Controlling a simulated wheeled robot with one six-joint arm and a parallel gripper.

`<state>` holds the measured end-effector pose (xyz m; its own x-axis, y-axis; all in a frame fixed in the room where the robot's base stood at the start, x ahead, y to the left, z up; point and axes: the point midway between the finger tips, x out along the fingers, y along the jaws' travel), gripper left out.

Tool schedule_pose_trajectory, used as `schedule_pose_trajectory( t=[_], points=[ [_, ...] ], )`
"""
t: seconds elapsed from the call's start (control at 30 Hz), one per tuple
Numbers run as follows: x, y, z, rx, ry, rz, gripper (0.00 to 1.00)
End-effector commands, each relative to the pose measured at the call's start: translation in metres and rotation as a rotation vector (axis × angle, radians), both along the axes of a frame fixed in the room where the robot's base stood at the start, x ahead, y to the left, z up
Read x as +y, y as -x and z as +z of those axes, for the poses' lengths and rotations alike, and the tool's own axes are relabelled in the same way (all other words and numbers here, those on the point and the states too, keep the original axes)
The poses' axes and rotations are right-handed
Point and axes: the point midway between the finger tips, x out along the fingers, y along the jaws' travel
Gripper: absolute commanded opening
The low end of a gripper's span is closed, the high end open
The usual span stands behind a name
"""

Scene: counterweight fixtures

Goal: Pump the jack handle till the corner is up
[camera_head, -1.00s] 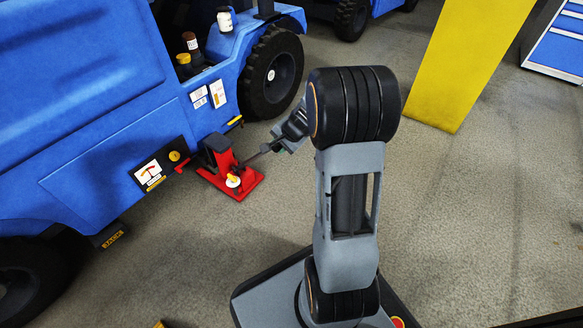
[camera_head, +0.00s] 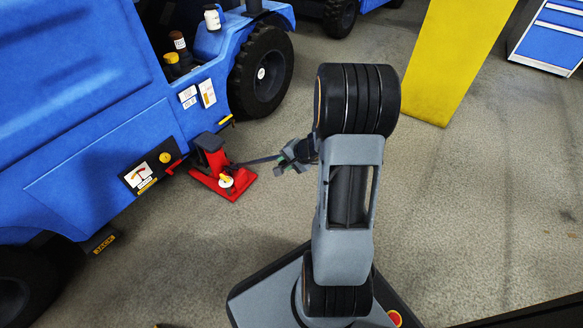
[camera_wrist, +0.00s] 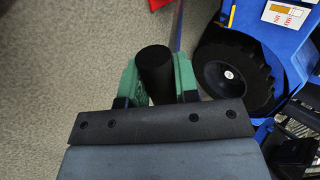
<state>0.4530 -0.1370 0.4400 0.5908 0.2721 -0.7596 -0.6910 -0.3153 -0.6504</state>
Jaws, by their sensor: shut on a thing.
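The red jack (camera_head: 222,180) stands on the floor against the side of the blue vehicle (camera_head: 100,145), with a white and yellow knob on its base. Its dark handle (camera_head: 258,160) reaches out to the right, nearly level. My gripper (camera_head: 288,160) is shut on the handle's end. In the wrist view, the gripper's green fingers (camera_wrist: 157,82) sit on both sides of the black handle grip (camera_wrist: 155,68). A gauge panel (camera_head: 151,167) is on the vehicle's side, left of the jack; its reading is too small to tell.
A black wheel (camera_head: 263,72) stands behind the jack. A yellow slanted post (camera_head: 440,70) and a blue cabinet (camera_head: 548,40) are at the back right. The grey floor right of my arm is clear.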

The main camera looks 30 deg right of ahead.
Motion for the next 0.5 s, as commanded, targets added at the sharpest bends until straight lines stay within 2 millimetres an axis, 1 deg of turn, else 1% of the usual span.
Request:
schedule_pose_trajectory(
  t=[0.03,0.3,0.5],
  points=[
    [-0.001,0.006,-0.01,-0.004,-0.015,-0.002,0.0],
    [-0.013,0.033,-0.054,-0.107,-0.064,-0.005,0.0],
    [-0.02,0.049,-0.081,-0.175,-0.09,-0.002,0.0]
  ],
)
